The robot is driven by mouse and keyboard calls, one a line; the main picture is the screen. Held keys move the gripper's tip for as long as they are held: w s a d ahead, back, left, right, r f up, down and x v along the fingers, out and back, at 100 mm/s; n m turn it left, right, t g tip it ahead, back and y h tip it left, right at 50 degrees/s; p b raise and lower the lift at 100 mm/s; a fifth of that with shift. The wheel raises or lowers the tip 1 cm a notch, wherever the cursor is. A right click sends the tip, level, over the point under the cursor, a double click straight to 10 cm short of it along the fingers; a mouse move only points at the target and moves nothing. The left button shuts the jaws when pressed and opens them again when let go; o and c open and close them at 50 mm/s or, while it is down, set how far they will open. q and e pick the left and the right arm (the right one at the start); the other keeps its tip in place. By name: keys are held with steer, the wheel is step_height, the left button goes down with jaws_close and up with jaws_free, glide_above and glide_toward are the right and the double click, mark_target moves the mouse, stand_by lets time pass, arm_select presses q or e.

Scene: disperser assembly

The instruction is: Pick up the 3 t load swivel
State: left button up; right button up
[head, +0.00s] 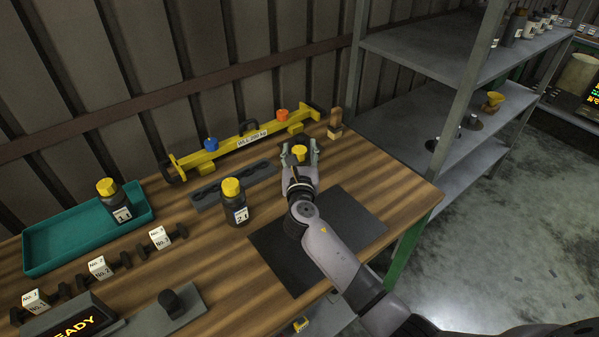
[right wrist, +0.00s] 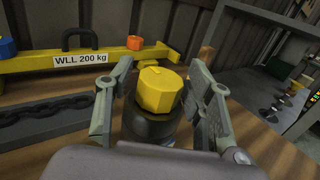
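A load swivel with a faceted yellow cap and dark round body stands between the fingers of my right gripper (head: 301,158). Its yellow cap (head: 300,152) shows in the head view, and the swivel is large in the right wrist view (right wrist: 158,92). No label on it is readable, so I cannot read its rating. The right fingers (right wrist: 163,95) are open on either side of it, with a gap visible at the right finger. A swivel marked 2 t (head: 234,201) stands nearer on the bench. One marked 1 t (head: 113,202) stands in the teal tray. My left gripper is not in view.
A yellow lifting beam (head: 240,142) marked WLL 200 kg lies behind, with blue and orange knobs. Metal shelving (head: 425,45) stands right.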

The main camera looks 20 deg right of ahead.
steer(key=shift+s, duration=0.1)
jaws_close()
stand_by(0.3)
steer(key=shift+a, duration=0.1)
